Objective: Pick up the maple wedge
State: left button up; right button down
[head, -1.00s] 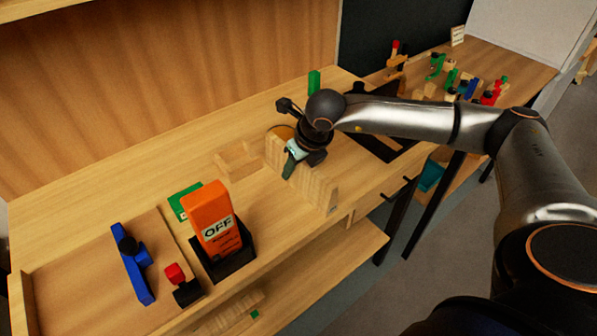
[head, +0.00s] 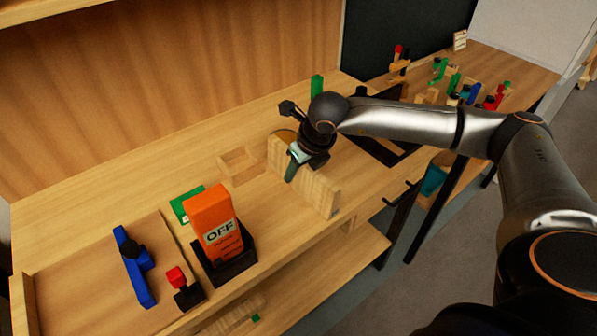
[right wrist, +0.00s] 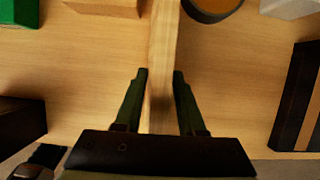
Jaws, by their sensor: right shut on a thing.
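The maple wedge (head: 318,191) is a pale wooden slab standing on its long edge on the bench, near the front edge. My right gripper (head: 293,164) reaches down over it from above, with one dark green finger visible on its near face. In the right wrist view, the wedge (right wrist: 164,45) runs between the two fingers of my right gripper (right wrist: 160,75), which is shut on it. The wedge's far face is hidden in the head view. My left gripper is not in view.
An orange box marked OFF (head: 215,225) stands in a black holder left of the wedge. A small wooden tray (head: 240,178) lies behind, and a green block (head: 317,86) stands farther back. A blue tool (head: 134,268) and a red-topped piece (head: 177,277) lie at the left.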

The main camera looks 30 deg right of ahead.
aim_at(310, 171)
jog(key=shift+w+r, duration=0.1)
jog(key=shift+r, duration=0.35)
jog(key=shift+w+v, duration=0.25)
jog(key=shift+v, duration=1)
jog(key=s+r, duration=0.4)
jog(key=r, duration=0.1)
jog(key=shift+s+a+r+b, duration=0.15)
jog(key=shift+s+r+b, duration=0.15)
jog(key=shift+s, duration=0.05)
jog(key=s+r+b, duration=0.1)
jog(key=s+r, duration=0.2)
jog(key=s, duration=0.5)
pick_arm(q)
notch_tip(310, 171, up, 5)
jog(key=p, duration=0.6)
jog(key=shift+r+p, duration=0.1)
jog(key=shift+p, duration=0.3)
pick_arm(e)
jog(key=w+a+f+n+g, duration=0.1)
jog(key=a+n+g, duration=0.3)
jog(key=n, duration=1.3)
jog(key=a+f+n+g, duration=0.1)
jog(key=a+n+g, duration=0.3)
jog(key=n, duration=1.3)
jog(key=shift+w+a+f+n+g, duration=0.2)
jog(key=shift+w+a+n+g, duration=0.2)
jog(key=shift+a, duration=0.4)
